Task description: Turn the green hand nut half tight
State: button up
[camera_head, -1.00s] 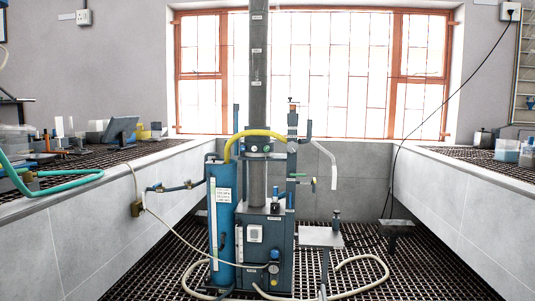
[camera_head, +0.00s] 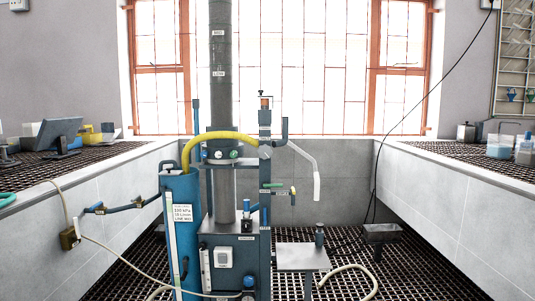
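The flotation column stands ahead in the head view, with a grey vertical tube (camera_head: 221,60) and a blue cylinder (camera_head: 182,232) at its left. A small green round part (camera_head: 234,154) sits at the front of the collar under the yellow hose (camera_head: 235,136); it may be the green hand nut, but it is too small to be sure. A pale knob (camera_head: 218,155) is beside it. A green lever-like part (camera_head: 274,185) shows lower right on the blue post (camera_head: 265,165). How tight any nut is cannot be seen. My gripper is not in view.
A small grey side table (camera_head: 301,258) stands right of the column, with a pale hose (camera_head: 350,268) on the grated floor (camera_head: 410,268). Low grey walls (camera_head: 125,190) flank both sides. A white bent tube (camera_head: 316,185) hangs right.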

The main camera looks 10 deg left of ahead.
aim_at(233, 154)
jog(key=i, duration=0.65)
jog(key=u, duration=0.65)
jog(key=i, duration=0.45)
jog(key=u, duration=0.35)
